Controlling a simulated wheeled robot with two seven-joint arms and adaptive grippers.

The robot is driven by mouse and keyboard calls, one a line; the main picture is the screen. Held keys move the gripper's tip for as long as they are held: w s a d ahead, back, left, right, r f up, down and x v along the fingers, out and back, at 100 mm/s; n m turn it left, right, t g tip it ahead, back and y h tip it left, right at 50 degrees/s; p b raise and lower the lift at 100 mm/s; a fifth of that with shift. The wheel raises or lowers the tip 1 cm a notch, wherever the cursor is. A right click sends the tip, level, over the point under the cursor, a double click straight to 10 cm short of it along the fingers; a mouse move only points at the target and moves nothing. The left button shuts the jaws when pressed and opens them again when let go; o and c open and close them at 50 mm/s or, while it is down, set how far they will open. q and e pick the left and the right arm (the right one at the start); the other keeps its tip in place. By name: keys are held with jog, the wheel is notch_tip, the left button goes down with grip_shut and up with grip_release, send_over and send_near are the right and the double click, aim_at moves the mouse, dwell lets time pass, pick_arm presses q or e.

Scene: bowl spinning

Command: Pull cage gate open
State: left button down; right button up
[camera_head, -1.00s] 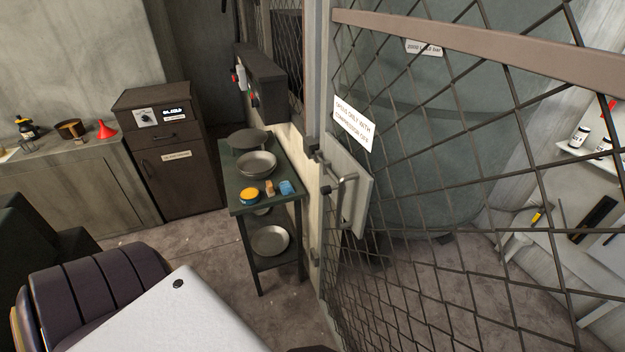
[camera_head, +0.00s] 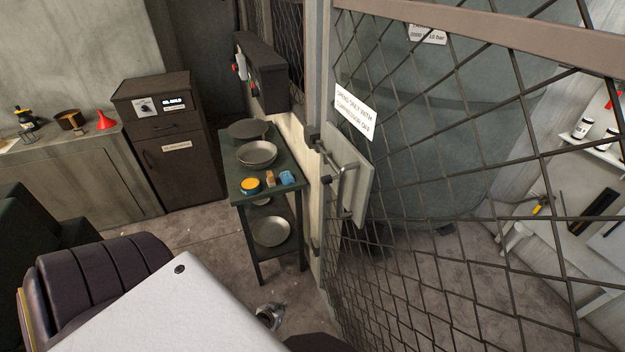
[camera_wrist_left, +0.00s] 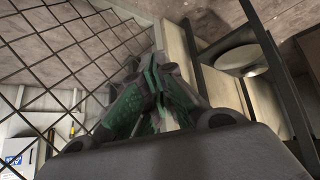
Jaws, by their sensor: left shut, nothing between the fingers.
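The cage gate (camera_head: 450,232) is a dark wire-mesh panel with a brown top rail, filling the right of the head view. Its grey lock plate (camera_head: 360,178) carries a bent metal handle (camera_head: 346,190) beside the post. The gate looks shut or nearly so against the post. My left gripper (camera_head: 270,316) shows at the bottom of the head view, below and left of the handle and apart from it. In the left wrist view its green-padded fingers (camera_wrist_left: 162,88) are closed together and empty, with mesh on the left. My right gripper is not in view.
A dark shelf table (camera_head: 238,190) with pans, a yellow-topped tin and a blue item stands left of the post. A wall control box (camera_head: 262,78) is above it. A brown cabinet (camera_head: 172,165) stands farther left. Floor between them is clear.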

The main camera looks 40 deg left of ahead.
pick_arm(q)
jog(key=w+a+r+n+t+y, duration=0.1)
jog(key=w+a+r+n+t, duration=0.2)
jog(key=r, duration=0.5)
jog(key=w+a+r, duration=0.2)
jog(key=w+r, duration=0.4)
jog(key=r, duration=0.1)
jog(key=w+a+r+n+t+y, duration=0.1)
jog(key=w+a+r+n+t, duration=0.2)
jog(key=r, duration=0.5)
jog(key=w+r+n+t, duration=0.2)
jog(key=r+n, duration=0.3)
jog(key=r, duration=0.7)
jog(key=w+r+n+t, duration=0.1)
jog(key=w+r+n, duration=0.2)
jog(key=r, duration=0.9)
jog(key=shift+w+n+t+y, duration=0.15)
jog(key=shift+n+t+y, duration=0.2)
jog(key=shift+n, duration=1.05)
jog(key=shift+w+a, duration=0.1)
